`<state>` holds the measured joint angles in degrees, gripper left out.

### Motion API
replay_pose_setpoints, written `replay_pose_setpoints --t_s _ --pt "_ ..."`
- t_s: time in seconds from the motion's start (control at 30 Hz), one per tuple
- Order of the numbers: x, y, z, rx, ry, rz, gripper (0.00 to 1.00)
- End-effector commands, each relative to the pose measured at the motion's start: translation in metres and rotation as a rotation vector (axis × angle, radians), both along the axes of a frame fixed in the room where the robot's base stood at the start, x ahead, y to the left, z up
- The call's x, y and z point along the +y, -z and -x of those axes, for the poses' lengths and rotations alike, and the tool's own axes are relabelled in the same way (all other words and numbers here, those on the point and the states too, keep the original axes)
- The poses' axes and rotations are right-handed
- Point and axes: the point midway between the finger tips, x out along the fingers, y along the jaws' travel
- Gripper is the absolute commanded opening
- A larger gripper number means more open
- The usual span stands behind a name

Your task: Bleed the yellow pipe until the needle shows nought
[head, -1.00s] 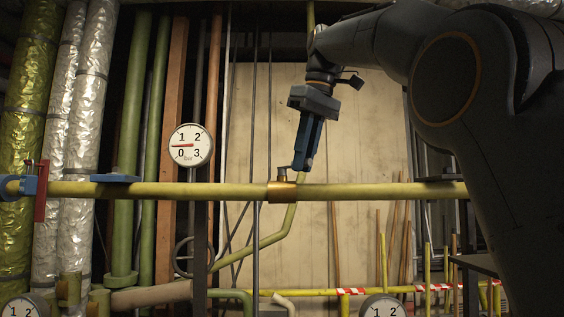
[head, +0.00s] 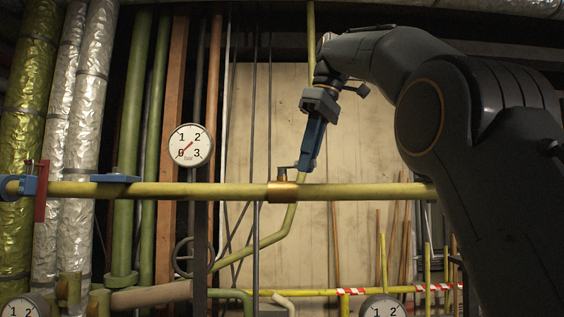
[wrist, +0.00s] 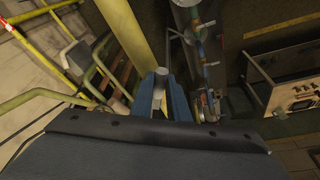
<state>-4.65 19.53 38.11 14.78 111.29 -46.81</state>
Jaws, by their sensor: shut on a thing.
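The yellow pipe (head: 380,191) runs level across the head view, with a brass fitting (head: 283,192) in its middle. A small stub with a short lever (head: 282,172) stands on top of the fitting. The round white gauge (head: 191,145) stands above the pipe to the left; its red needle points down-left, at or very near 0. My gripper (head: 304,168) reaches down from above, its blue fingers tilted, tips beside the stub. In the wrist view my gripper (wrist: 160,100) is shut on a pale grey piece, seemingly the lever's end. The fingers partly hide the lever.
Foil-wrapped pipes (head: 85,140) and green pipes (head: 131,150) stand at the left. A blue clamp (head: 115,178) sits on the yellow pipe. A dark upright post (head: 200,230) passes below the gauge. A lower yellow pipe has red-and-white tape (head: 350,291).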

Motion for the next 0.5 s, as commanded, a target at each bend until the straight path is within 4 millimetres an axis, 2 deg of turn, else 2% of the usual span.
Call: replay_pose_setpoints --t_s 0.17,0.5 --pt "-0.0003 0.0000 -0.0007 -0.001 -0.003 0.000 0.00" --pt "-0.0044 0.0006 -0.0079 -0.003 -0.135 -0.001 0.00"
